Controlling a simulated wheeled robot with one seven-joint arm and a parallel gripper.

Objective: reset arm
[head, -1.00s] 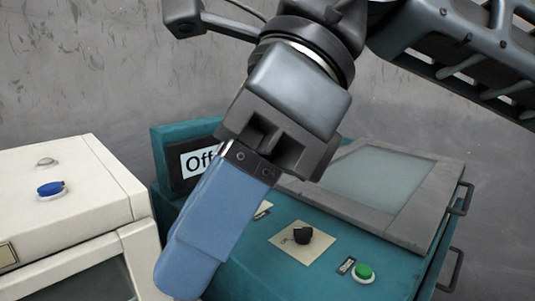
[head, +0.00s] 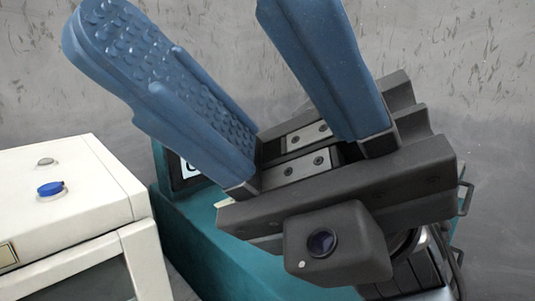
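My gripper (head: 208,22) is in the middle and upper part of the head view, close to the camera. Its two blue fingers point up and to the left and stand wide apart, with nothing between them. The dark gripper body and its round camera lens face me. The gripper is in front of the teal machine (head: 235,260) and hides most of it, including its front controls. Only part of the machine's dark-framed display (head: 187,172) shows, with its text mostly covered.
A white cabinet (head: 75,205) with a blue button (head: 50,188) and a grey knob stands at the left, apart from my gripper. A dark handle (head: 466,198) of the teal machine shows at the right. A grey wall (head: 480,90) is behind.

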